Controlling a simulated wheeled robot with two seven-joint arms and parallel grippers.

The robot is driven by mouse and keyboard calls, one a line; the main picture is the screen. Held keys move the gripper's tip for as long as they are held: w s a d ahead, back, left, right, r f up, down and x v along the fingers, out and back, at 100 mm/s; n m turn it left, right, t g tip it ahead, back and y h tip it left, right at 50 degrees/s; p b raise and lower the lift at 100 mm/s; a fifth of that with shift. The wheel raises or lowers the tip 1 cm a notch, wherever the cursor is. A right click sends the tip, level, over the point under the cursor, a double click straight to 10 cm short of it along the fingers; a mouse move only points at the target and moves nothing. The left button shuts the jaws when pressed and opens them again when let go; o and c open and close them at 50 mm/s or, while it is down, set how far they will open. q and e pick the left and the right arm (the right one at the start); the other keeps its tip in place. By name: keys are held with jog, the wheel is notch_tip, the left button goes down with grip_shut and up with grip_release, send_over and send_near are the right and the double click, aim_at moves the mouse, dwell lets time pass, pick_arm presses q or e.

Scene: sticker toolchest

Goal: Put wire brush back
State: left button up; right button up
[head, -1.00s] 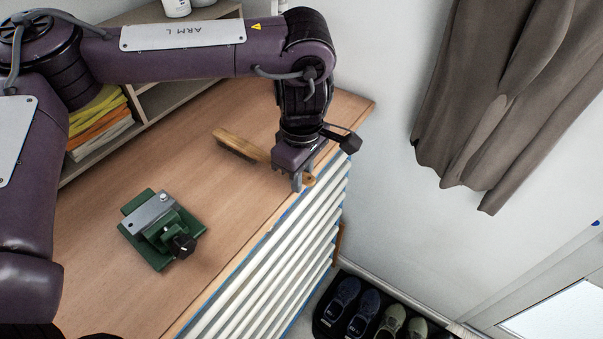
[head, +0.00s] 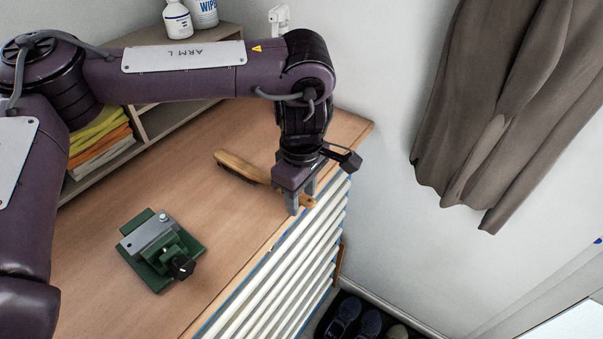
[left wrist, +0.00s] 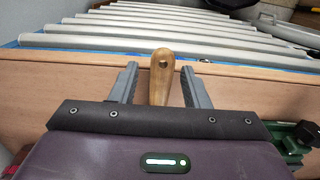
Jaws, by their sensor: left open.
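The wire brush (head: 238,165) lies on the wooden top of the tool chest (head: 120,195), near its far right corner. Its wooden handle points toward the drawer-side edge. My left gripper (head: 301,203) is open over the handle end. In the left wrist view the handle (left wrist: 162,75) stands between the two grey fingers (left wrist: 158,85), with a gap on each side. The bristles are mostly hidden beneath the brush in the head view. My right gripper is not in view.
A green vise (head: 162,250) stands on the chest top at the left. White drawer fronts (head: 285,285) line the chest's front. A shelf with folded cloths (head: 100,140) and white bottles (head: 178,20) is behind. Shoes (head: 350,318) stand on the floor at right.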

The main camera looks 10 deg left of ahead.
pick_arm(q)
notch_tip(320, 180, up, 11)
jog(key=shift+r, duration=0.2)
dwell(0.5)
